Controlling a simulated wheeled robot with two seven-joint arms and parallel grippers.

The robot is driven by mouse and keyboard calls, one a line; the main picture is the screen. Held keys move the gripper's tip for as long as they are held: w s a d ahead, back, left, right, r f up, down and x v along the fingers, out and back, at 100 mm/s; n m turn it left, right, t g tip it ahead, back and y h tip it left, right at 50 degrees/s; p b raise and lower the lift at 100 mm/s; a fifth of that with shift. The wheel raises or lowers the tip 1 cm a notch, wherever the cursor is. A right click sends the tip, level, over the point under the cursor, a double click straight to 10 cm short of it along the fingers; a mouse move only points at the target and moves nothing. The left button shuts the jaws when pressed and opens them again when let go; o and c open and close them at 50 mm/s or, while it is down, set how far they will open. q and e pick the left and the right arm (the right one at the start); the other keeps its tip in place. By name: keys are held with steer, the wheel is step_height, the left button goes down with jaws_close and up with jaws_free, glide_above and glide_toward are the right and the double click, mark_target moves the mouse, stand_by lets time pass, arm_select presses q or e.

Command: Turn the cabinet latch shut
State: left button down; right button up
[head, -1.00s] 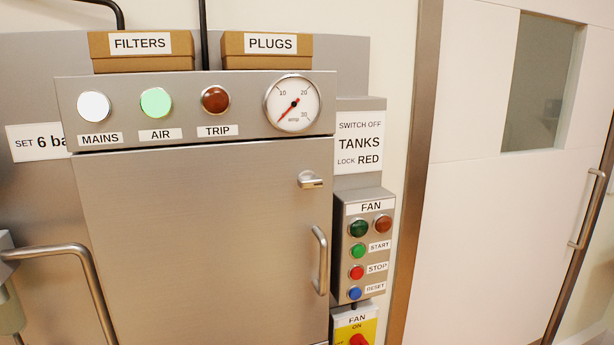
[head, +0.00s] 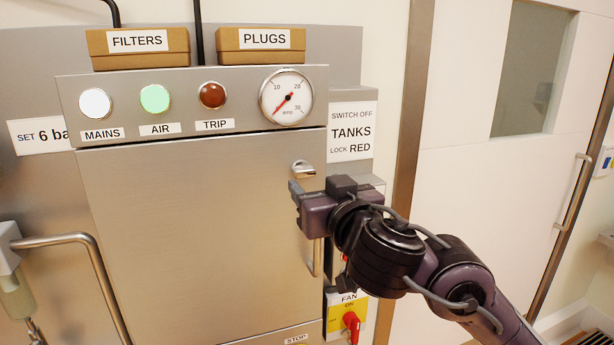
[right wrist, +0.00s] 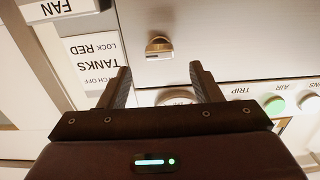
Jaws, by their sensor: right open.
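The metal cabinet latch (head: 303,169) is a small silver knob near the upper right corner of the closed grey cabinet door (head: 200,235). In the head view its lever is partly behind my right gripper (head: 294,192), which is just below it. In the right wrist view the latch (right wrist: 158,48) shows whole, beyond and between the fingertips of my right gripper (right wrist: 160,75). That gripper is open and empty, apart from the latch. The door's vertical handle (head: 316,258) is partly hidden by my right gripper and arm. My left gripper is not in view.
My right arm hides most of the fan button box. The fan switch (head: 351,322) with a red knob is below. A gauge (head: 286,97) and lamps line the panel above the door. A bent metal rail (head: 70,240) stands at the left.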

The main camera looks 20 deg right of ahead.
mark_target(306, 174)
steer(key=w, duration=0.6)
steer(key=shift+a, duration=0.1)
steer(key=shift+c, duration=0.5)
steer(key=c, duration=0.9)
